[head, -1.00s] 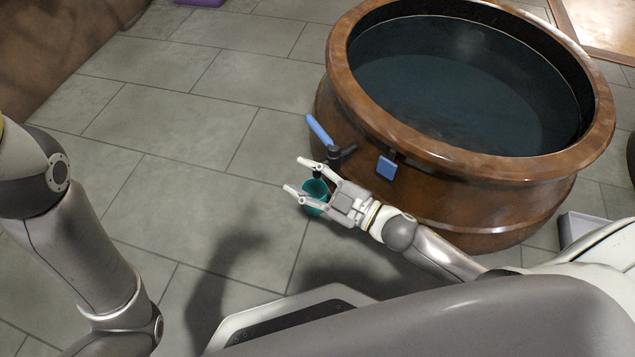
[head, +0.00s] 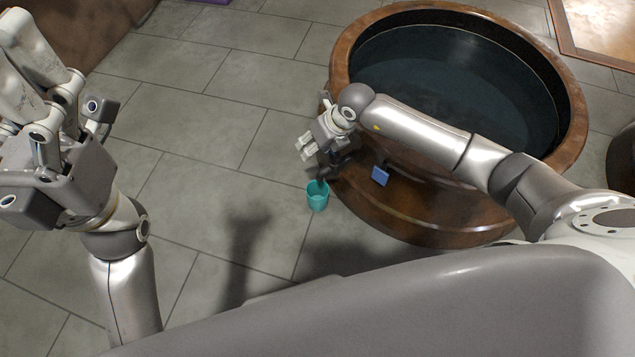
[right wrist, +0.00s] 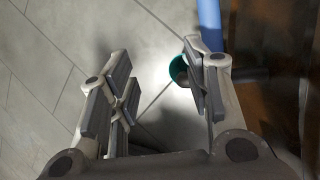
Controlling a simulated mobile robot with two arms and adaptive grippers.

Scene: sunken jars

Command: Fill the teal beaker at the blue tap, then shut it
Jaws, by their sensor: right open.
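The teal beaker (head: 318,203) stands upright on its own below the tap, beside the copper-brown vat; its inside is too small to judge. The dark tap body (head: 337,164) juts from the vat's left side. My right gripper (head: 305,149) is open and empty, above the beaker and close to the tap. The beaker (right wrist: 178,69) is partly covered by that finger in the wrist view. My left gripper (head: 45,105) is raised at the far left, away from everything.
The large round vat (head: 452,210) holds dark liquid, and its rim lies under my right forearm. The tiled floor (head: 190,185) left of the beaker is clear. A dark round vessel (head: 622,160) stands at the right edge.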

